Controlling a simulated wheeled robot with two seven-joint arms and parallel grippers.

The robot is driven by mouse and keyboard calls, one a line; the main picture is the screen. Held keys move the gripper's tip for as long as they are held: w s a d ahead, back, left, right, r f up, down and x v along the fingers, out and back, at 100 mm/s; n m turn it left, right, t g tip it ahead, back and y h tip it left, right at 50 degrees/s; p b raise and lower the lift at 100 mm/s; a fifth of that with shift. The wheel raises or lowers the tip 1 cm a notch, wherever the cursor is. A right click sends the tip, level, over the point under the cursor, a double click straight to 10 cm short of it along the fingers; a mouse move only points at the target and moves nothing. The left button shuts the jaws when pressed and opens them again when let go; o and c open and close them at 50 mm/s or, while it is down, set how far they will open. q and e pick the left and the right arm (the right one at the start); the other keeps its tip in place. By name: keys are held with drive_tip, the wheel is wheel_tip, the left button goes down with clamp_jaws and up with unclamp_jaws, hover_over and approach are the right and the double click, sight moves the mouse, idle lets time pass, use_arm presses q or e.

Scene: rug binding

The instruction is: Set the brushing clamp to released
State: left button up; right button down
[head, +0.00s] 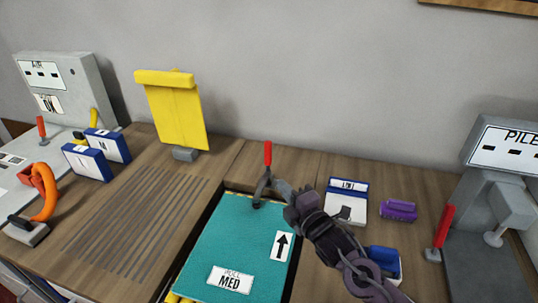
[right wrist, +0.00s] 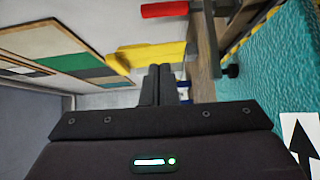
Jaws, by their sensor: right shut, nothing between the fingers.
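The brushing clamp (head: 267,156) is a toggle clamp with a red handle at the back edge of the teal rug (head: 235,240). Its handle stands upright, and its dark arm reaches down to the rug's back edge. I cannot tell whether its tip presses on the rug. My right gripper (head: 279,188) is shut and empty, just right of the clamp below the red handle. In the right wrist view the shut fingers (right wrist: 165,84) point ahead, with the red handle (right wrist: 165,9) above them and the clamp's black tip (right wrist: 232,71) to their right. My left gripper is out of view.
A yellow board (head: 175,115) stands behind the slotted bench at left. A white-and-blue box (head: 347,189) and a purple brush (head: 398,209) lie right of my gripper. A grey machine with a red lever (head: 444,226) stands far right.

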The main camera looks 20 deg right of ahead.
drive_tip(key=p, duration=0.3)
approach(265, 150)
drive_tip(key=w+a, duration=0.3)
drive_tip(key=a, duration=0.1)
drive_tip(key=shift+w+d+f+p, duration=0.15)
drive_tip(key=shift+w+d, duration=0.4)
drive_tip(key=shift+w, duration=0.2)
drive_tip(key=shift+w+d+f+p, duration=0.15)
drive_tip(key=shift+w+d, duration=0.45)
drive_tip(key=shift+w, duration=0.15)
drive_tip(key=shift+d+r, duration=0.1)
drive_tip(key=shift+w+d+r+p, duration=0.1)
drive_tip(key=shift+w+r+p, duration=0.1)
drive_tip(key=shift+p, duration=0.3)
